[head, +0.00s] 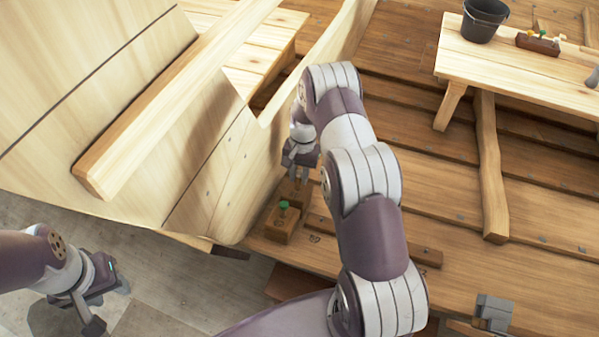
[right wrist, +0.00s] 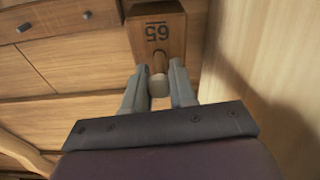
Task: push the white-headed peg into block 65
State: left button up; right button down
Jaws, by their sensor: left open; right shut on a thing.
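Block 65 (right wrist: 157,32) is a brown wooden block with its number upside down in the right wrist view. The white-headed peg (right wrist: 159,87) has a brown shaft and a pale round head. Its shaft meets the block's near face; I cannot tell how deep it sits. My right gripper (right wrist: 158,70) is shut on the peg, one finger on each side. In the head view the right gripper (head: 299,175) is beside the hull, above a block (head: 292,193) that it partly hides. My left gripper (head: 108,303) is open and empty at the lower left.
Another block (head: 281,228) with a green-headed peg (head: 283,206) stands in front of the right gripper. The pale planked hull side (head: 215,165) rises close on the left. A bench (head: 520,75) with a dark bucket (head: 484,20) stands at the upper right.

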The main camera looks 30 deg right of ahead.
jog(key=shift+s+a+f, duration=0.1)
jog(key=shift+f, duration=0.1)
jog(key=c, duration=0.8)
grip_release()
jog(key=shift+c, duration=0.2)
notch_tip(320, 180, up, 8)
jog(key=w+d+p, duration=0.1)
jog(key=p, duration=0.3)
jog(key=shift+w+d, duration=0.3)
jog(key=shift+d, duration=0.1)
jog(key=shift+f, duration=0.15)
